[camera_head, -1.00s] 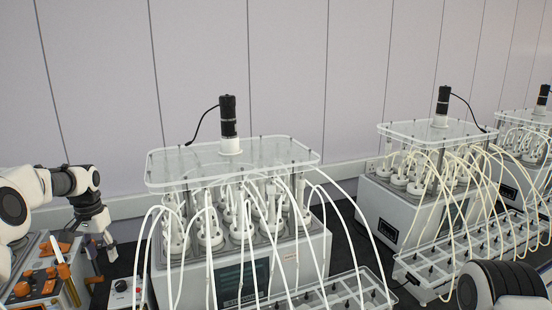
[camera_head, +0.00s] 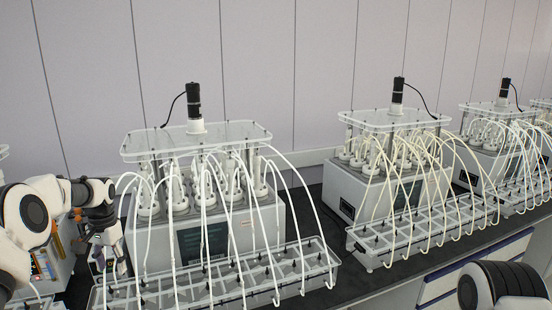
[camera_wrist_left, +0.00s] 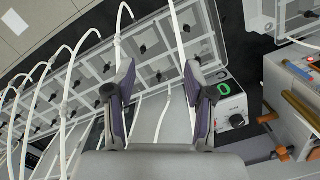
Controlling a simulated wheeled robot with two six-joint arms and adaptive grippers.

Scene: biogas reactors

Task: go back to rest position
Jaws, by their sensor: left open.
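My left gripper (camera_head: 108,262) hangs at the left of the head view, pointing down beside the nearest biogas reactor. In the left wrist view its two purple-grey fingers (camera_wrist_left: 160,92) are spread apart, with nothing held between them. Beyond the fingers, the wrist view shows the clear tray (camera_wrist_left: 100,68) with white tubes crossing it. The nearest reactor (camera_head: 262,215) stands to the right of the gripper in the head view. My right gripper does not show; only a dark rounded part of my right arm is at the lower right.
More reactors (camera_head: 345,190) line the dark bench to the right. The clear tray (camera_head: 318,262) with arching tubes sticks out in front of the nearest one.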

